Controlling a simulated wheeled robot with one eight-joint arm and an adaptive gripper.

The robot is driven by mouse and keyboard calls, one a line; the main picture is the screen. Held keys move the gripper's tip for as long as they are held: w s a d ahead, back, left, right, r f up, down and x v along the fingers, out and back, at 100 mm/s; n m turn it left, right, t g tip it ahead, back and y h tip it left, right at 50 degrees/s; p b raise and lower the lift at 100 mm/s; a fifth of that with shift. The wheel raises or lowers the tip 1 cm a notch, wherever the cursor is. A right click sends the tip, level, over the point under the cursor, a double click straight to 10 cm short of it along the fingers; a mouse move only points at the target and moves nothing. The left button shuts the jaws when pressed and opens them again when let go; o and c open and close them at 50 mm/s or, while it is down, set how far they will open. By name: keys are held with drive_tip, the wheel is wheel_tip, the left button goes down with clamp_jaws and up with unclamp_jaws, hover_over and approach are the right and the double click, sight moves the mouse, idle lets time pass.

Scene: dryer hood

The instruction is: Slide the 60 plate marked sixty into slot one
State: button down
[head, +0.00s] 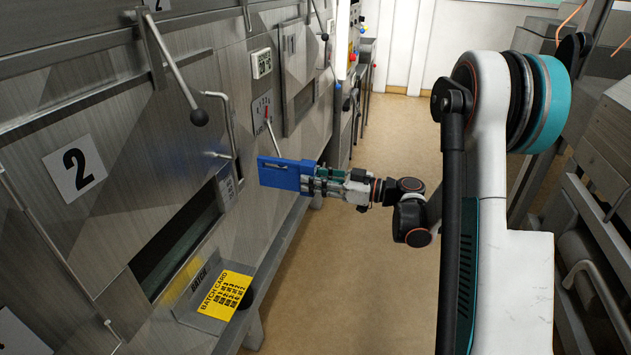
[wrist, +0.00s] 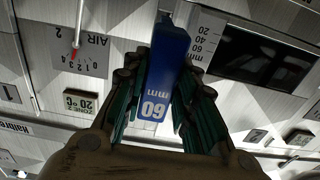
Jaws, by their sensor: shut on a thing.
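My gripper (head: 312,180) is shut on the blue 60 plate (head: 278,174) and holds it out level in front of the metal machine wall. In the wrist view the plate (wrist: 166,70) sits between both fingers, with "60 mm" in white print facing the camera. Its far end points toward the wall; I cannot tell whether it touches. A dark slot opening (head: 178,240) with a mm scale (head: 228,185) lies left of and below the plate. The wrist view shows a dark opening (wrist: 262,55) right of the plate. A "1" label (wrist: 10,94) is at its left edge; slot one is not clearly identifiable.
A "2" sign (head: 75,168) is on the near panel. Levers and handles (head: 199,116) stick out from the wall near the plate. A yellow batch card (head: 225,293) sits on a low ledge. An air dial (wrist: 82,55) is beside the plate. The aisle floor (head: 345,265) is clear.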

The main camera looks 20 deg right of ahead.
sight(296, 190)
drive_tip(key=shift+x, duration=2.5)
drive_tip(key=shift+a+b, duration=0.1)
drive_tip(key=shift+b, duration=0.6)
